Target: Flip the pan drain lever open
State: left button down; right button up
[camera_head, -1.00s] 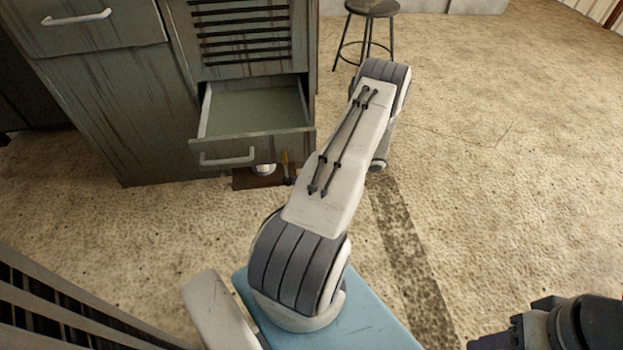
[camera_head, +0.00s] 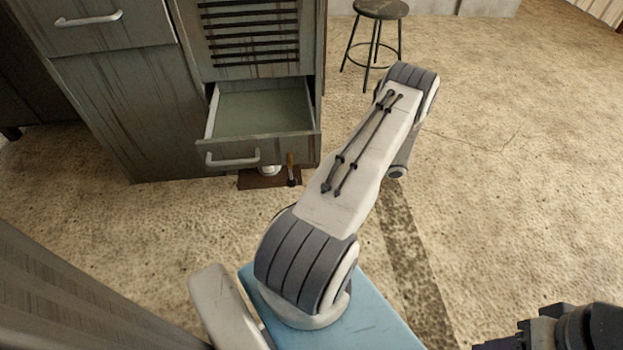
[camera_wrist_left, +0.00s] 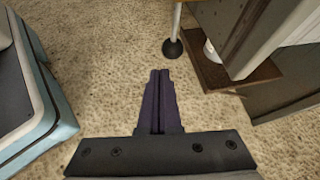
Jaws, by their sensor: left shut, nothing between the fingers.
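What looks like the drain lever (camera_head: 291,169) hangs under the open drawer, with a golden upper part and a dark lower end. In the left wrist view a pale rod with a round black end (camera_wrist_left: 172,47), likely the same lever, points down beside a brown board (camera_wrist_left: 225,78). My left gripper (camera_wrist_left: 160,72) is shut and empty, its tips a little short of the black end and apart from it. In the head view my left arm's forearm hides this gripper. Part of my right wrist shows at the lower right; its fingertips are out of sight.
The cabinet drawer (camera_head: 257,152) stands open above the lever. A white rounded thing (camera_head: 269,170) sits by the brown board (camera_head: 258,180). A stool (camera_head: 381,10) stands farther back. The floor to the right is clear. A dark panel (camera_head: 70,300) fills the lower left.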

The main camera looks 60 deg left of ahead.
pick_arm(q)
jog(key=p+v, duration=0.1)
jog(key=v, duration=0.8)
jog(key=shift+w+f+p, duration=0.25)
jog(key=shift+p, duration=0.1)
jog(key=w+d+r+t+h, duration=0.1)
jog(key=d+r+t, duration=0.2)
jog(key=d+r, duration=0.7)
jog(key=w+d+r+t+h, duration=0.1)
jog(key=d+r+t+h, duration=0.1)
jog(key=d+r, duration=0.8)
jog(key=s+d+r+t+h, duration=0.2)
jog(key=s+d+r+h, duration=0.1)
jog(key=s+d, duration=0.6)
jog(key=s+d+r+t+h, duration=0.2)
jog(key=s+d+r+h, duration=0.1)
jog(key=s+d, duration=0.6)
notch_tip(320, 180, up, 35)
jog(key=p, duration=3.5)
jog(key=shift+s+r, duration=0.15)
jog(key=shift+s, duration=0.1)
